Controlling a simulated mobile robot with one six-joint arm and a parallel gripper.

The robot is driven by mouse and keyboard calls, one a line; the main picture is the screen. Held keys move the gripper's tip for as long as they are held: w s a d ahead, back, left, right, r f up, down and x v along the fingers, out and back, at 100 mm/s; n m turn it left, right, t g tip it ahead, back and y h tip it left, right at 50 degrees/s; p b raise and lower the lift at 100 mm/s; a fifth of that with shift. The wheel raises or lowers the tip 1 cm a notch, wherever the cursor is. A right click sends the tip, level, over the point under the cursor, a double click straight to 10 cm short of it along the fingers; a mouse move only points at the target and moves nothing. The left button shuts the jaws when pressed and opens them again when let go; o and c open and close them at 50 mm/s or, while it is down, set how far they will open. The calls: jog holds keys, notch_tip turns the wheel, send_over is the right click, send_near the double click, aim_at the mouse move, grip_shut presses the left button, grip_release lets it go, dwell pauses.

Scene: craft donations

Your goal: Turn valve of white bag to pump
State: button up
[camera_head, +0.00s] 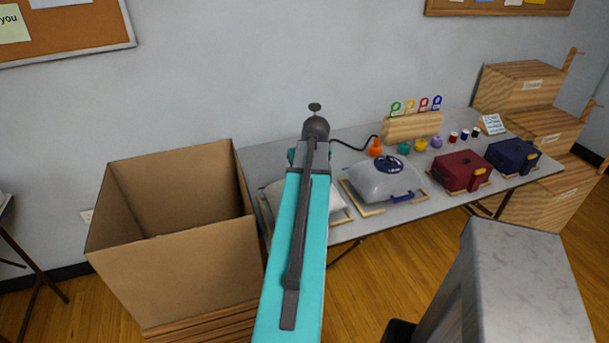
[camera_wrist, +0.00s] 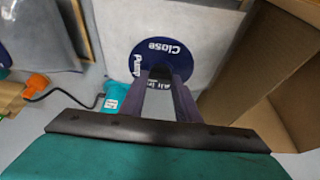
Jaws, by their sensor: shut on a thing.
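The white bag (camera_head: 336,200) lies at the left end of the table, mostly hidden behind my arm in the head view. In the wrist view the white bag (camera_wrist: 210,22) lies under my gripper (camera_wrist: 161,80). Its valve (camera_wrist: 165,52) is a dark blue disc with white lettering, with "Close" and part of "Pump" readable. My gripper is shut on the middle of the valve, and its fingers hide part of the lettering. In the head view my arm hides the gripper.
A large open cardboard box (camera_head: 190,270) stands left of the table. A grey bag (camera_head: 385,183) lies to the right, then red (camera_head: 462,168) and navy (camera_head: 512,155) bags. An orange nozzle (camera_head: 375,148) with a black hose sits behind. A teal labelled item (camera_wrist: 110,97) is near the white bag.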

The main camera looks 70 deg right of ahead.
jog(key=o, duration=1)
jog(key=shift+o, duration=0.2)
jog(key=shift+r, duration=0.15)
jog(key=b+v, duration=0.2)
jog(key=v, duration=1.1)
jog(key=shift+r, duration=0.25)
jog(key=shift+s+a, duration=0.1)
